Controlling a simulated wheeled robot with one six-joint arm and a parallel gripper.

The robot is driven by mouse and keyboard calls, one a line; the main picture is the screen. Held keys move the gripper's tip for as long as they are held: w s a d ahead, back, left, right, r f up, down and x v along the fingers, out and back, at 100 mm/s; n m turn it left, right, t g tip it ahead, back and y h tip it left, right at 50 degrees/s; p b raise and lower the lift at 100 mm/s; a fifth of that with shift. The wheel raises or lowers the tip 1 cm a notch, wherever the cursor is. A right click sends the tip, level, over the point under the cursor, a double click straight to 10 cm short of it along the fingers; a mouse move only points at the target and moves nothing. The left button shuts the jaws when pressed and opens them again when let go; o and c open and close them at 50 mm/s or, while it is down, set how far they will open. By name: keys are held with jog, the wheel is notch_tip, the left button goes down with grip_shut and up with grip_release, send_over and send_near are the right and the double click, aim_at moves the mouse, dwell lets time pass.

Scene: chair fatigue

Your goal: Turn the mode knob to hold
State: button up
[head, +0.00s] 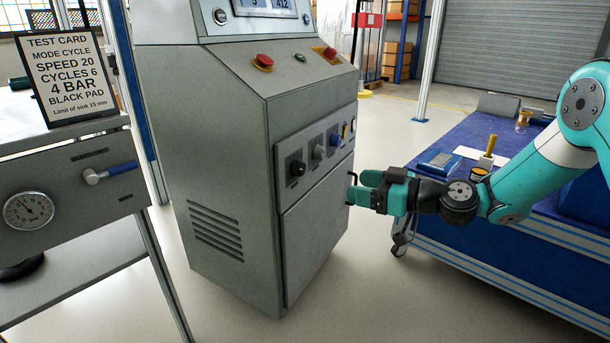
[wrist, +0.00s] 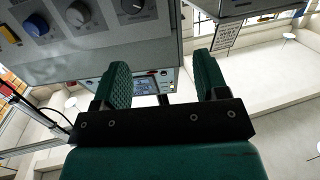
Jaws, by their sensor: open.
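A black knob (head: 297,167) is at the left, then a grey knob (head: 317,152), a blue knob (head: 334,139) and a yellow one (head: 345,130). Their labels are too small to read, so I cannot tell which is the mode knob or its setting. The wrist view shows the black knob (wrist: 130,6), grey knob (wrist: 78,14) and blue knob (wrist: 36,25) at its top. My gripper (head: 360,187) is open and empty, right of and below the knobs, touching none.
A blue cart (head: 470,250) stands at right, below my arm.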

notch_tip(320, 180, down, 2)
jog(key=w+d+t, duration=0.2)
jog(key=b, duration=0.3)
send_near(303, 169)
jog(key=shift+m, duration=0.3)
jog(key=x, duration=0.8)
jog(key=shift+s+a+f, duration=0.1)
jog(key=shift+f, duration=0.05)
jog(key=shift+w+a, duration=0.35)
jog(key=shift+a, duration=0.1)
jog(key=c, duration=0.9)
